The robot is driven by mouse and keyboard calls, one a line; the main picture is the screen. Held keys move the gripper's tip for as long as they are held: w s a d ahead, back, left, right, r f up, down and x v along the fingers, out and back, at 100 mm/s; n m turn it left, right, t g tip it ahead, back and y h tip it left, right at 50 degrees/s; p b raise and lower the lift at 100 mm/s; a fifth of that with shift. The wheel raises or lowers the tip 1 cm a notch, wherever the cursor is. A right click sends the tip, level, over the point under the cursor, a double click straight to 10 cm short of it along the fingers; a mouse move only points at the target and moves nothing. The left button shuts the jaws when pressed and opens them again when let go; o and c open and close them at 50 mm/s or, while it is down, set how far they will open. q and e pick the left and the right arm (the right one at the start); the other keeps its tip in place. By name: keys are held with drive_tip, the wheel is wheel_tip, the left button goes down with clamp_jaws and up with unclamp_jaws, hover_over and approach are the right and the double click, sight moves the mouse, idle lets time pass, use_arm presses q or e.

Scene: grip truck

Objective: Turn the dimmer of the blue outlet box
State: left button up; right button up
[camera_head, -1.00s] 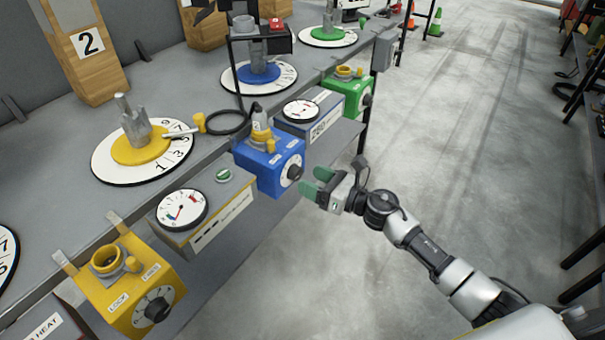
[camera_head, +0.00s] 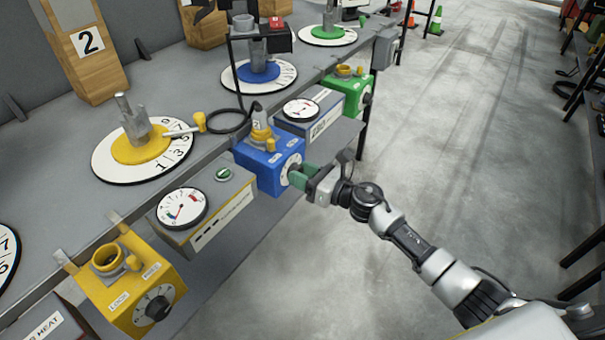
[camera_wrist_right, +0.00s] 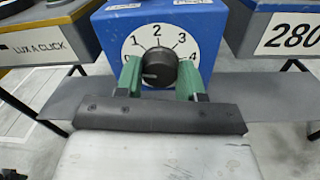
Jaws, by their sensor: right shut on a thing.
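The blue outlet box (camera_head: 262,172) stands at the front edge of the bench in the head view, and its front face fills the top of the right wrist view (camera_wrist_right: 205,35). Its black dimmer knob (camera_wrist_right: 159,68) sits on a white dial (camera_wrist_right: 160,42) numbered from 0 upward. The knob's pale mark points left, near the 0. My right gripper (camera_head: 301,177) is at the box's front face. Its green fingers, also in the wrist view (camera_wrist_right: 160,77), are on either side of the knob and shut on it. My left gripper is not in view.
A yellow plug (camera_head: 261,137) with a black cable sits in the top of the blue box. A yellow box (camera_head: 118,305) and a green box (camera_head: 352,98) stand along the same edge, with gauges between. The floor (camera_head: 440,130) to the right is clear.

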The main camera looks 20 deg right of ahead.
drive_tip(key=shift+m, duration=0.3)
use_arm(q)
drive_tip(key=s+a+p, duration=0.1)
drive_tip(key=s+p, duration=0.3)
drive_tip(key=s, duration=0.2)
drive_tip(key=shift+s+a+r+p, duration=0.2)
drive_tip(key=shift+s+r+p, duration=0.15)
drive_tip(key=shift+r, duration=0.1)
use_arm(e)
drive_tip(key=shift+f+m+t, duration=0.1)
drive_tip(key=shift+m+t, duration=0.3)
drive_tip(key=shift+m, duration=7.6)
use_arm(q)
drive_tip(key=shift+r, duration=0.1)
use_arm(e)
drive_tip(key=o, duration=0.9)
